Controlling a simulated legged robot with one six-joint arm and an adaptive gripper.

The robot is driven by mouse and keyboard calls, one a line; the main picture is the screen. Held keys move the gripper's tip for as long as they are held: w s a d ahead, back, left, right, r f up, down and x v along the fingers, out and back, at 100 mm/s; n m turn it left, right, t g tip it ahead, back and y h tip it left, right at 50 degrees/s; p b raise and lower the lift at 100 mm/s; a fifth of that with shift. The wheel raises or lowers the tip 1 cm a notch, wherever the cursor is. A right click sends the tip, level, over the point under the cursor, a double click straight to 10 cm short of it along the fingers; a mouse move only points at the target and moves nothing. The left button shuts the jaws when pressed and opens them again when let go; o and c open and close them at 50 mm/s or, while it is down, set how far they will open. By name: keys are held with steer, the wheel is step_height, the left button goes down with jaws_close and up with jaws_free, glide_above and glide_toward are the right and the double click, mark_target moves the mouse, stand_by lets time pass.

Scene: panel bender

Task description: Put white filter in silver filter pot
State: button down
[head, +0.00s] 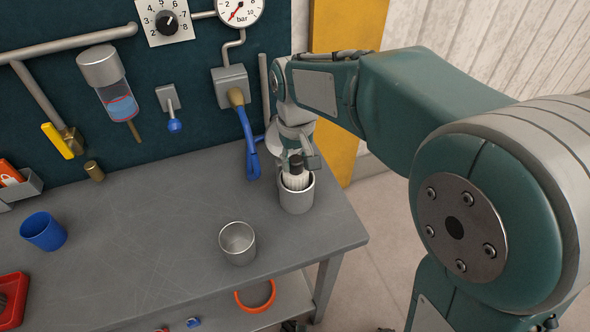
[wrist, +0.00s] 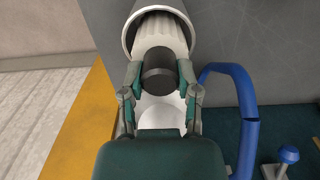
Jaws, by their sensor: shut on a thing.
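The white filter (head: 295,181) is ribbed and has a black top. It stands with its lower part inside a silver pot (head: 297,201) near the right edge of the table. In the wrist view the filter's ribbed body (wrist: 158,32) shows within the pot's rim (wrist: 188,22). My gripper (head: 297,160) is over the pot. In the wrist view my gripper (wrist: 158,72) has its fingers on both sides of the black top (wrist: 158,68), shut on it. The filter's lower end is hidden inside the pot, so I cannot tell whether it touches the bottom.
A second silver cup (head: 237,243) stands open in front. A blue cup (head: 43,231) and red tray (head: 12,298) are at the left. A blue hose handle (head: 250,150) hangs from the panel (head: 190,95), close to my gripper's left. The table's middle (head: 150,220) is clear.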

mark_target(297, 171)
steer(key=f, duration=0.2)
steer(key=shift+d+f, duration=0.3)
steer(key=shift+f, duration=0.2)
steer(key=shift+a+f, duration=0.1)
steer(key=shift+a, duration=0.25)
steer(key=shift+c, duration=1.7)
jaws_free()
steer(key=shift+d, duration=0.1)
steer(key=shift+d, duration=0.1)
step_height(297, 171, up, 12)
steer(key=shift+r, duration=0.15)
